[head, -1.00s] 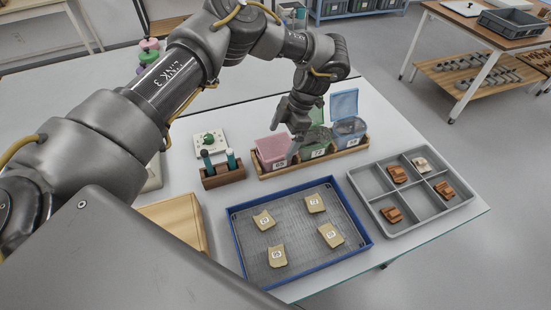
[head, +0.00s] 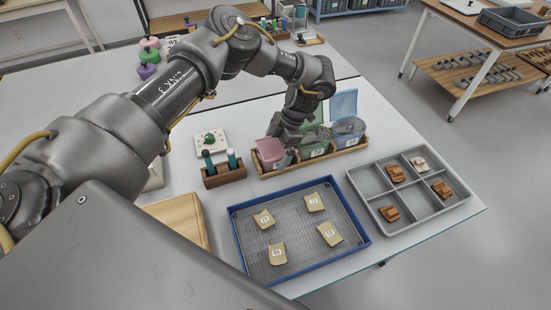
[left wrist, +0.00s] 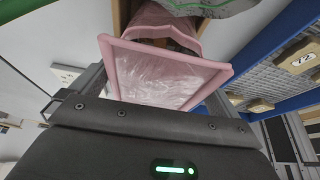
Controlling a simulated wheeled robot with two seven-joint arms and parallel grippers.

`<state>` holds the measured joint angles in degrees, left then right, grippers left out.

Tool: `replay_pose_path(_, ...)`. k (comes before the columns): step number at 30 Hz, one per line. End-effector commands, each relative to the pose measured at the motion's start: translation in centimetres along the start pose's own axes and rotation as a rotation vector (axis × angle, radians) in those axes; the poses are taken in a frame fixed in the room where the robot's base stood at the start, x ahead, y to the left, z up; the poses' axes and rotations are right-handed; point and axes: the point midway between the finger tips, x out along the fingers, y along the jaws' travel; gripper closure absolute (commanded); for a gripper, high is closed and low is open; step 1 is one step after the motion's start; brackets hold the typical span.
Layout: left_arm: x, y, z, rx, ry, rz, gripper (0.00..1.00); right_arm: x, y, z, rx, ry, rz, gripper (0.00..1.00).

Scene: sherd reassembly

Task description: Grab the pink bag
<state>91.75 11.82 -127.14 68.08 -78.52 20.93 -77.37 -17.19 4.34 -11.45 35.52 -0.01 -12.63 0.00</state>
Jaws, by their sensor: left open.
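The pink bag (head: 268,150) stands at the left end of a wooden rack, with a white label low on its front. My left gripper (head: 284,148) is at the bag from above and hides part of it. In the left wrist view the pink bag (left wrist: 165,78) lies ahead between the spread fingers, its pink rim framing a clear, wrinkled panel. The left gripper is open, and I cannot tell whether a finger touches the bag. My right gripper is not in view.
A green bag (head: 315,146) and a blue bag (head: 347,130) share the wooden rack (head: 325,158). A blue-rimmed tray (head: 240,242) with sherds and a grey divided tray (head: 375,203) lie in front.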

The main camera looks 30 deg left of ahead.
Motion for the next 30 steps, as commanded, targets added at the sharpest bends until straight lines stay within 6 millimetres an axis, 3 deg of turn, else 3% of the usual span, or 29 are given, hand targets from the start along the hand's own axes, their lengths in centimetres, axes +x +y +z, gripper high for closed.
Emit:
replay_pose_path(13,0.24,0.01,0.09,0.0,0.0,0.0,0.0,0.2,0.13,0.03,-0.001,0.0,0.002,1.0)
replay_pose_path(24,0.23,0.01,0.1,0.0,0.0,0.0,0.48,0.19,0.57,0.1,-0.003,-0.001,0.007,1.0)
replay_pose_path(30,0.2,0.01,0.1,0.0,0.0,0.0,0.5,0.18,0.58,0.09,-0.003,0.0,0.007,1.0)
